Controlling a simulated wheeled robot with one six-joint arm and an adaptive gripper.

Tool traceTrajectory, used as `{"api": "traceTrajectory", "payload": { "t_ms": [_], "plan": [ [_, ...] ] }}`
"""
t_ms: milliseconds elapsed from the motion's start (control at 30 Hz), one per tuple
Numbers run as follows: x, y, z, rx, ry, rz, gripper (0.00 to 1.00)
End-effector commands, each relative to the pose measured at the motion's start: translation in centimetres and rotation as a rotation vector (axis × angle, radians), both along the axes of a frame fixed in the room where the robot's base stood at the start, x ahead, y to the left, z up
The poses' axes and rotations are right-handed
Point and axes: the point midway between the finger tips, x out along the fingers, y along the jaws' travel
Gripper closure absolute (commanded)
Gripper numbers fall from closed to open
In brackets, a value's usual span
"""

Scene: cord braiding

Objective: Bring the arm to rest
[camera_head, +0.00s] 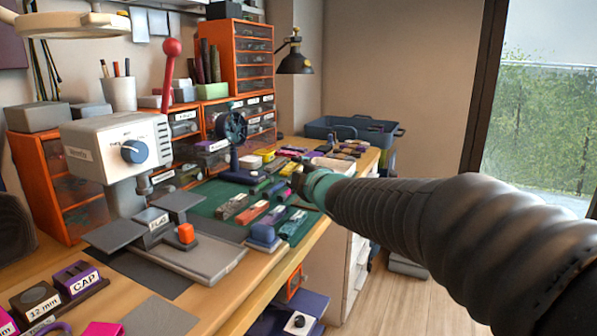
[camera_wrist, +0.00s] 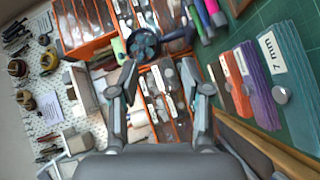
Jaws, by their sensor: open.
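My arm (camera_head: 430,222) reaches in from the right in the head view, a dark ribbed sleeve ending in a teal wrist section. My gripper (camera_head: 302,182) is small and partly hidden there, in front of the far part of the workbench. In the wrist view my gripper (camera_wrist: 160,92) shows two grey fingers spread wide apart with nothing between them. Beyond the fingers are orange drawers (camera_wrist: 165,105) and a dark round fan-like device (camera_wrist: 143,45). I cannot tell the exact height above the bench.
A green mat (camera_head: 205,198) carries several coloured cord holders. A white press (camera_head: 115,145) with a red-knobbed lever stands at left. A blue-grey bin (camera_head: 350,128) sits at the bench's far end. Open floor (camera_head: 385,295) lies right of the bench.

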Motion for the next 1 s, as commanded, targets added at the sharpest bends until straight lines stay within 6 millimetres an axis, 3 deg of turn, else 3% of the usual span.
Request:
{"api": "traceTrajectory", "payload": {
  "t_ms": [33, 200, 433, 567, 700, 833, 1000],
  "plan": [
    [-1.5, -2.7, 0.1, 0.05, 0.059, -0.082, 0.52],
    [-7.2, -10.1, -2.1, 0.237, 0.282, -0.348, 0.52],
    [-17.9, -16.9, -7.3, 0.515, 0.583, -0.681, 0.52],
    [-24.8, -18.7, -10.8, 0.674, 0.753, -0.85, 0.52],
    [-31.1, -19.0, -14.1, 0.812, 0.91, -0.992, 0.52],
    [-34.8, -18.7, -16.1, 0.888, 1.009, -1.072, 0.52],
    [-36.6, -18.5, -17.0, 0.922, 1.059, -1.11, 0.52]
  ]
}}
